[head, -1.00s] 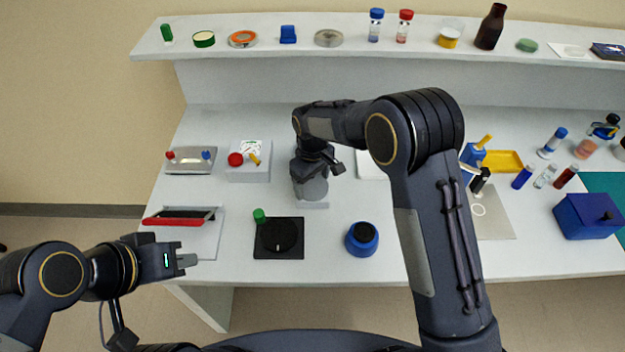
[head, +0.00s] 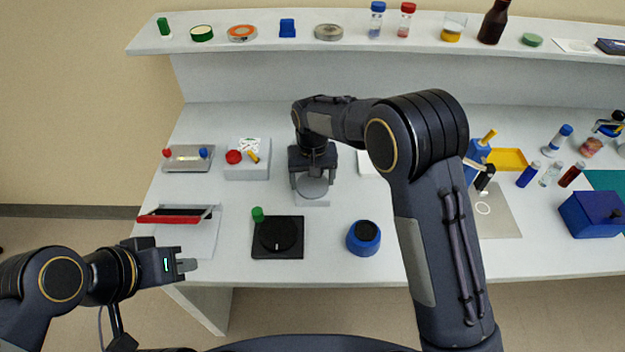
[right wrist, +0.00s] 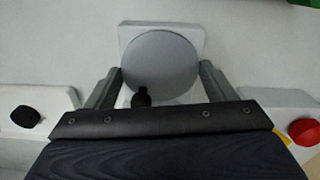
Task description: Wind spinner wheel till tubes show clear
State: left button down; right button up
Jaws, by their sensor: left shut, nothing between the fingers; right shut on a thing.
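The spinner wheel (head: 313,187) appears to be the grey disc on a pale block at the middle of the bench. It also shows in the right wrist view (right wrist: 160,66), with a small black knob (right wrist: 142,97) at its near edge. I see no tubes at the wheel. Capped tubes stand elsewhere: a blue-capped (head: 376,20) and a red-capped one (head: 406,20) on the shelf.
A black plate with a round dial (head: 278,236) and a blue round pot (head: 363,238) stand at the front. A grey box with a red knob (head: 246,172) is left of the wheel. Several tubes and a blue box (head: 590,214) are at the right.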

aim_at(313, 184)
jog(key=m, duration=0.4)
jog(key=shift+m+b, duration=0.3)
jog(key=m, duration=0.4)
jog(key=shift+m, duration=0.3)
jog(key=o, duration=1)
notch_tip(313, 184, up, 8)
jog(key=shift+b, duration=0.45)
jog(key=shift+f, duration=0.1)
